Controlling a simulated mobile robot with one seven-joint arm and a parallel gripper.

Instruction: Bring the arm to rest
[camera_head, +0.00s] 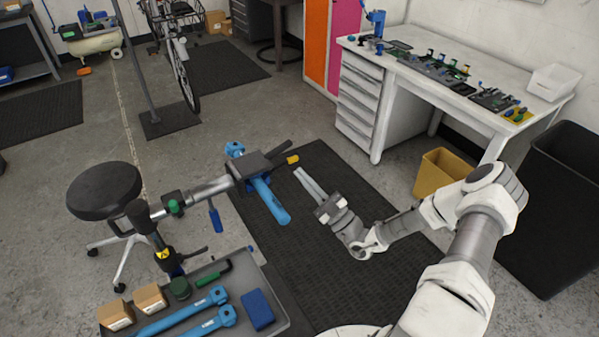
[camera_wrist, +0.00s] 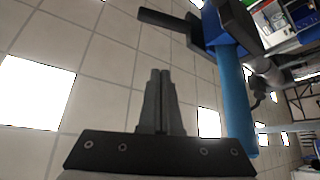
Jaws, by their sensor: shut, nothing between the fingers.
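My white and grey arm reaches in from the right of the head view. My gripper (camera_head: 310,184) hangs over the black floor mat, with its fingers pointing up and to the left. The fingers are together and empty, as the wrist view also shows (camera_wrist: 160,82). To the left of it, a bike repair stand's clamp (camera_head: 252,168) with a blue handle (camera_head: 270,201) stands close by. In the wrist view the blue handle (camera_wrist: 234,100) is beside the fingers on the right, apart from them.
A tray (camera_head: 286,318) with blue tools and small boxes is at the lower left. A black stool (camera_head: 104,190) stands further left. A white workbench (camera_head: 455,95), a yellow bin (camera_head: 440,174) and a black bin (camera_head: 562,210) are on the right. Open floor mat (camera_head: 330,270) lies below my gripper.

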